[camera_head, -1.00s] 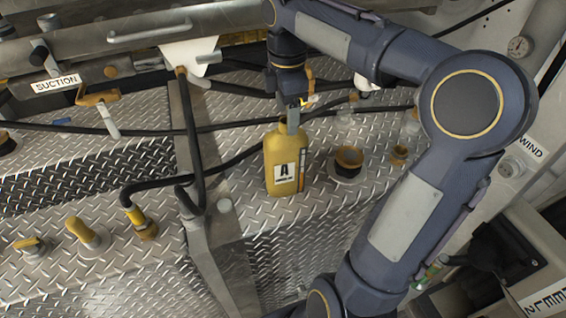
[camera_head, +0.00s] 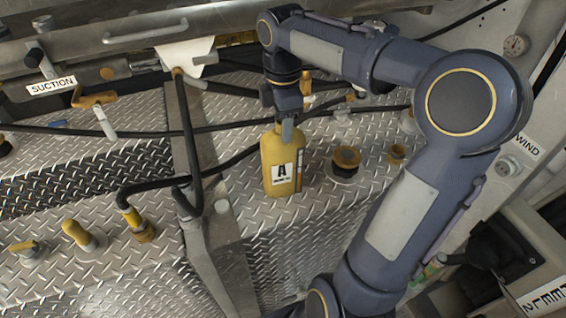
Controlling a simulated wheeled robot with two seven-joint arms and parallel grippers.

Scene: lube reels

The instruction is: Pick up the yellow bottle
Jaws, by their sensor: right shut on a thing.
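The yellow bottle (camera_head: 271,162) stands upright in the middle of the camera_head view, with a white label marked "A" on its front. It is on the diamond-plate metal deck (camera_head: 330,208), near the deck's front edge. My right gripper (camera_head: 287,130) reaches down from above and is shut on the bottle's top. The fingers cover the bottle's neck, so the exact grip is hidden. I cannot tell whether the bottle's base touches the deck. My left gripper is not in view.
A brown-capped filler (camera_head: 347,160) stands just right of the bottle. A black hose (camera_head: 160,186) with a yellow fitting lies to the left, beside a metal post (camera_head: 200,225). Yellow-handled valves (camera_head: 78,235) stand at the lower left. A "SUCTION" label (camera_head: 52,86) is at the upper left.

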